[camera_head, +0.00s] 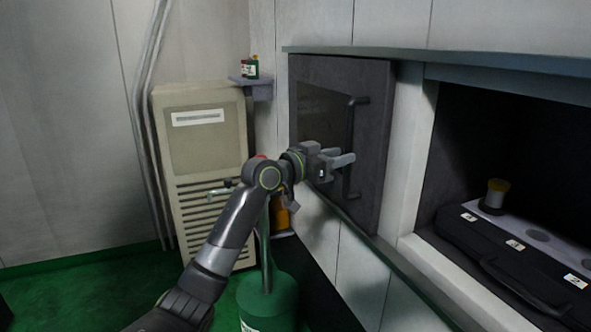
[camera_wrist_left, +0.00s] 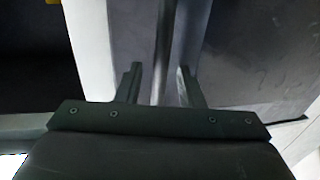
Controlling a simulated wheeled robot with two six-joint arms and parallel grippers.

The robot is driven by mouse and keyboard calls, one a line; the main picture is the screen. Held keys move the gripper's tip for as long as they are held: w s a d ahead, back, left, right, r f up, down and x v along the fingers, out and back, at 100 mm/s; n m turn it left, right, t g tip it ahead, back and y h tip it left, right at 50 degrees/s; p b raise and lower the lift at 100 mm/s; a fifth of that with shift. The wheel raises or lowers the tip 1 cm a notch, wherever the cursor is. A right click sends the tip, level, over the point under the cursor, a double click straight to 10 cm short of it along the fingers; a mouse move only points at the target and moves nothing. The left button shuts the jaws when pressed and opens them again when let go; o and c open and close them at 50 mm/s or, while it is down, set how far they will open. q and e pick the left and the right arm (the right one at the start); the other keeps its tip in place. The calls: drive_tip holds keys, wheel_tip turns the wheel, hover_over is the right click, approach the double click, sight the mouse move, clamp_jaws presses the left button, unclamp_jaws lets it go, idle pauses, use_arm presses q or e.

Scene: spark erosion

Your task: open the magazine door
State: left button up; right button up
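The magazine door (camera_head: 372,130) is a dark grey panel with a dark window on its left half. It sits in the pale machine wall, and I cannot tell whether it is fully closed. A dark vertical bar handle (camera_head: 351,125) stands on its right half. My left gripper (camera_head: 346,165) is at the lower part of the handle, its fingers pointing right. In the left wrist view the fingers (camera_wrist_left: 160,85) are apart, with the upright handle (camera_wrist_left: 166,45) between them and gaps at both sides. My right gripper is in neither view.
A beige cabinet (camera_head: 205,165) stands at left. A green cylinder (camera_head: 268,300) stands below my arm. A small shelf (camera_head: 252,85) carries a green container.

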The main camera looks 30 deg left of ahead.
use_arm(q)
drive_tip(key=b+v, duration=0.2)
drive_tip(key=v, duration=1.2)
drive_tip(key=shift+a, duration=0.1)
